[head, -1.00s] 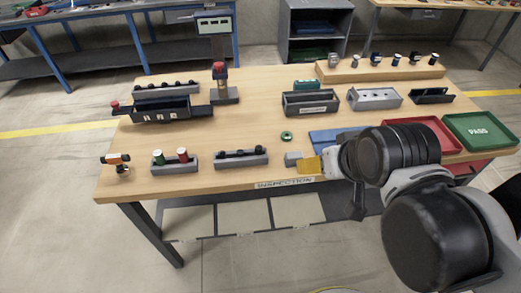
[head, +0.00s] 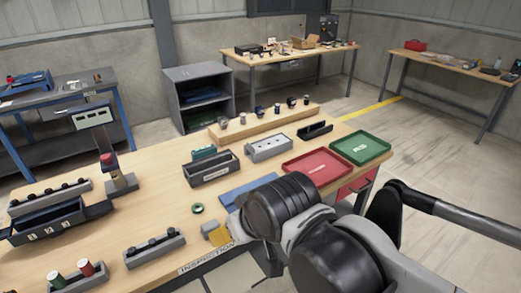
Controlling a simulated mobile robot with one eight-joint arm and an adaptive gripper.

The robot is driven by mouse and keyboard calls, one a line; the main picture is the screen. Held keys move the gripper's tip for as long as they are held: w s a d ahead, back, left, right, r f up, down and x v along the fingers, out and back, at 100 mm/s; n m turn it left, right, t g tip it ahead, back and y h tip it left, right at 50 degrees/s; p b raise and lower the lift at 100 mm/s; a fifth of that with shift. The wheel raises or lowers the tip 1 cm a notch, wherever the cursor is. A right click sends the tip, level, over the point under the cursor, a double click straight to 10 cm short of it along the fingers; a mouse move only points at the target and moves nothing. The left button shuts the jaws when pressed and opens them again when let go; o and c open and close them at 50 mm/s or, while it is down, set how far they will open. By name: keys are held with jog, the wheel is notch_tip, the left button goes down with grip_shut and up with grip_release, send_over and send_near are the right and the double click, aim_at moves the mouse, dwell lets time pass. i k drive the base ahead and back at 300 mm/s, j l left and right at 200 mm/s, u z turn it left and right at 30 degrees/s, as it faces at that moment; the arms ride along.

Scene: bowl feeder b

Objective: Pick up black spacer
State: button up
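I cannot make out for sure which part is the black spacer. Small dark parts sit in a grey rack (head: 153,252) at the front left of the wooden table, and more dark and pale parts stand on a raised wooden ledge (head: 262,124) at the back. My arm reaches in from the lower right. My gripper (head: 232,226) is low over the front edge of the table, beside a small grey block (head: 209,228) and a yellow piece. Its fingers are too small and hidden by my arm to show whether they hold anything.
A green ring (head: 197,208) and a blue mat (head: 248,192) lie near my gripper. Behind are a dark bin (head: 211,172), a grey holed block (head: 269,149), a red tray (head: 318,168) and a green tray (head: 361,147). A rack with red and green cylinders (head: 75,280) is front left.

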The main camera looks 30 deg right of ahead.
aim_at(171, 233)
jog(key=i+u, duration=0.15)
jog(key=u, duration=0.25)
jog(key=i+l+u, duration=0.1)
jog(key=u, duration=0.25)
jog(key=i+l+u, duration=0.1)
jog(key=u, duration=0.3)
jog(key=l, duration=0.1)
